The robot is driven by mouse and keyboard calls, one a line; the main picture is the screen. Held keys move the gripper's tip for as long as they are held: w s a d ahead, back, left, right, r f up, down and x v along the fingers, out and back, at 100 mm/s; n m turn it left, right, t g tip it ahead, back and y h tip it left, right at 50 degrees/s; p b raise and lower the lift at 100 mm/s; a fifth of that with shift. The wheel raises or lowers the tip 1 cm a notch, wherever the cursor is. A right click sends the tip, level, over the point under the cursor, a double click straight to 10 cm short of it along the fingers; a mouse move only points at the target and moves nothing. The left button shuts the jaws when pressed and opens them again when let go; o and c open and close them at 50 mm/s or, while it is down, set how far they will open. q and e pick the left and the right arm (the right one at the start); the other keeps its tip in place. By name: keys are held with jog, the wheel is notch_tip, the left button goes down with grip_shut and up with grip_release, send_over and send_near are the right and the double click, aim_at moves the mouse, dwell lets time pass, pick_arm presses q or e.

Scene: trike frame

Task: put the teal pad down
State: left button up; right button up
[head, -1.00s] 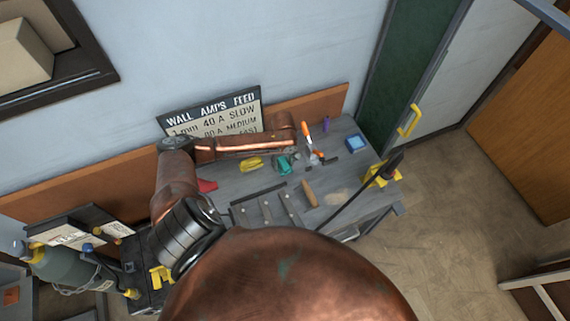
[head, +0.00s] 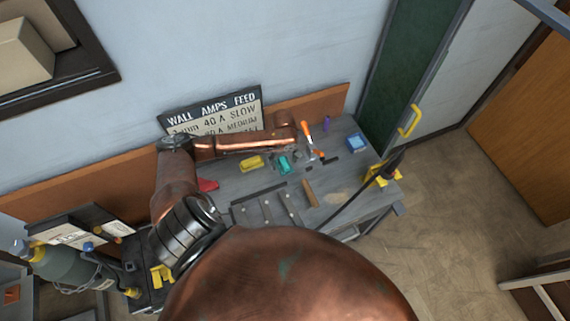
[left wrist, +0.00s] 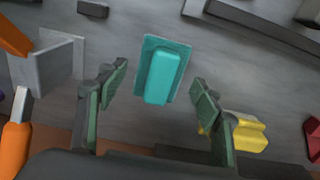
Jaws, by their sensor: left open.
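The teal pad (head: 284,165) lies on the grey bench top (head: 235,184). In the left wrist view the teal pad (left wrist: 162,72) is a rounded block on a thin, wider base. My left gripper (left wrist: 160,88) is open, with one green-faced finger to each side of the pad and a visible gap on both sides. Neither finger touches it in this view. In the head view my left gripper is small and partly hidden by its own arm, close to the pad. My right gripper is not in view.
A yellow block (left wrist: 246,136) lies close beside the right-hand finger. A grey angle bracket (left wrist: 52,62) and orange-handled tools (left wrist: 15,148) are to the left. Dark slotted bars (head: 265,208), a brown handle (head: 310,193) and a blue tray (head: 357,142) are also on the bench.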

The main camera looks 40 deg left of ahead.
aim_at(285, 162)
pick_arm(q)
notch_tip(285, 162, up, 11)
jog(key=p, duration=0.1)
jog(key=shift+r, duration=0.15)
dwell(0.4)
jog(key=shift+w, duration=0.1)
